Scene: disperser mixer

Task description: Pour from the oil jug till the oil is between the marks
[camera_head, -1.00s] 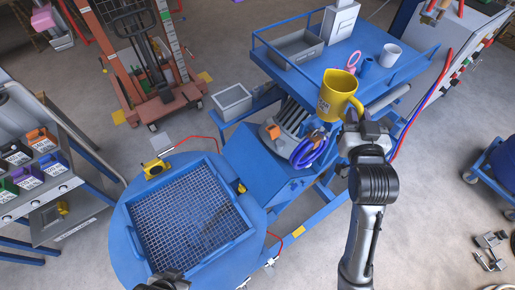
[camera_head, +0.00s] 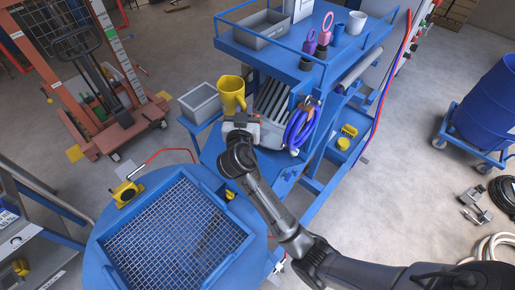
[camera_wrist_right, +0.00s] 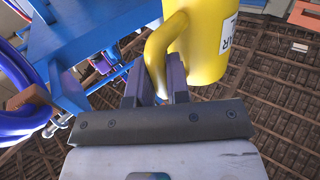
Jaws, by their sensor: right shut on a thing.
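The yellow oil jug (camera_head: 231,92) is held roughly upright in the head view, in front of the grey ribbed motor housing (camera_head: 272,102) of the blue machine. My right gripper (camera_head: 238,115) is shut on its handle. In the right wrist view the fingers (camera_wrist_right: 160,85) clasp the lower part of the jug's handle, and the yellow jug body (camera_wrist_right: 207,45) with a white label stands beside them. The oil inside the jug, any oil level and the marks cannot be made out. My left gripper is not in view.
A grey open bin (camera_head: 201,103) is left of the jug. The railed blue platform (camera_head: 300,68) above holds a grey tray (camera_head: 262,28), a white cup (camera_head: 356,22) and pink-ringed items. Coiled blue hose (camera_head: 299,126) hangs right of the gripper. A mesh-covered blue tub (camera_head: 180,235) is below.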

